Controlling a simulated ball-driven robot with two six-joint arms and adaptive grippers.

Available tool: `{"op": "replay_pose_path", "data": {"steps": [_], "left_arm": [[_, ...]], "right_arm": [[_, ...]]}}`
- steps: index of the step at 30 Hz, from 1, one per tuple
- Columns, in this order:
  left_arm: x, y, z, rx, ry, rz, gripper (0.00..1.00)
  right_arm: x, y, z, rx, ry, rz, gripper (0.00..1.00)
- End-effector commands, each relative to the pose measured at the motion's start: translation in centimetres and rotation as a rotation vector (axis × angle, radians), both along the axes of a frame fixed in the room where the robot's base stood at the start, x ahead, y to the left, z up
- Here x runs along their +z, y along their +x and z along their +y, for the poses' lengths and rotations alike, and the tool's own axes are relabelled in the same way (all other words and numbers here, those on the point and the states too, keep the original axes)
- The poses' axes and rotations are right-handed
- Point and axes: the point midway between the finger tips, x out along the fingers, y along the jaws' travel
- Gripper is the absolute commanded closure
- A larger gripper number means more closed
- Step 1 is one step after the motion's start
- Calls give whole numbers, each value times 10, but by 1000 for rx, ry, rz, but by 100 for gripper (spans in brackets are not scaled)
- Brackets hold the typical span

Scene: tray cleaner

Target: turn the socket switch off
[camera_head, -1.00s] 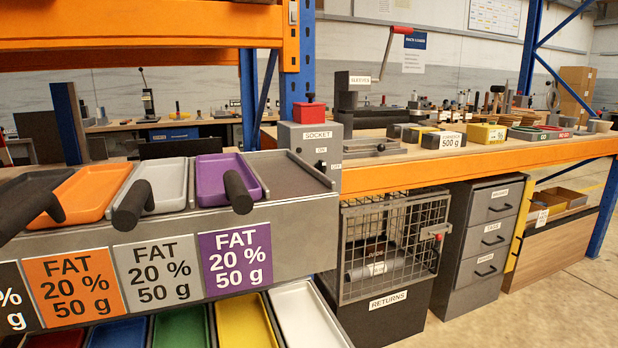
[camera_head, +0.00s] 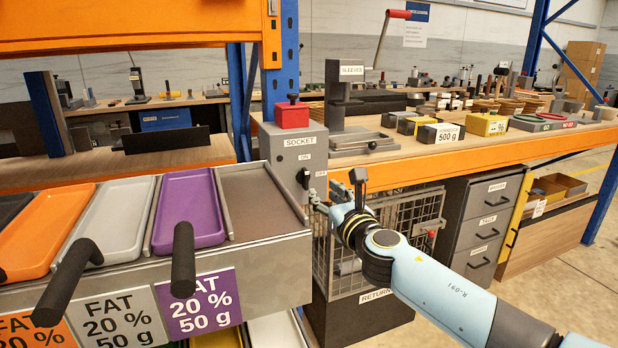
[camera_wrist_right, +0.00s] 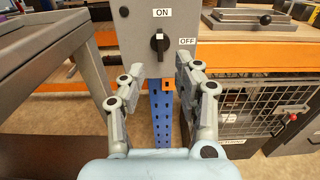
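The socket box (camera_head: 293,150) is grey with a red block on top and "SOCKET", "ON" and "OFF" labels. Its black rotary switch (camera_head: 303,178) is on the front face. In the right wrist view the switch (camera_wrist_right: 159,44) stands upright, its white mark up toward "ON"; "OFF" is to its right. My right gripper (camera_head: 335,188) is in front of the box, to the right of and slightly below the switch in the head view. In the wrist view its fingers (camera_wrist_right: 156,76) are spread and empty, with the switch ahead between them. My left gripper is out of view.
A wire-mesh cage (camera_head: 408,207) stands below the orange-edged bench on the right. A sleeves press (camera_head: 338,100) stands behind the box.

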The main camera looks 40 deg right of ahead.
Motion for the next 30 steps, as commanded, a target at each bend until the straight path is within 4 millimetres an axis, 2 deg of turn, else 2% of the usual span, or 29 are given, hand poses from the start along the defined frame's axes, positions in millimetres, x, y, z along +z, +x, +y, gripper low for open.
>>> {"op": "replay_pose_path", "data": {"steps": [9,15,20,27,28,30], "left_arm": [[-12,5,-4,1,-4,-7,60],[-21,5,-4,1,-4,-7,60],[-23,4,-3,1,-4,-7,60],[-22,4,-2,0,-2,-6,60],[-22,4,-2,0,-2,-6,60],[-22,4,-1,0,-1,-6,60]], "right_arm": [[-2,59,-14,-2,3,-2,67],[-3,88,-21,-1,4,0,67],[-2,97,-23,-1,5,1,67],[-1,98,-24,0,6,2,67],[-1,98,-24,0,6,2,69],[-1,98,-24,0,6,2,78]]}}
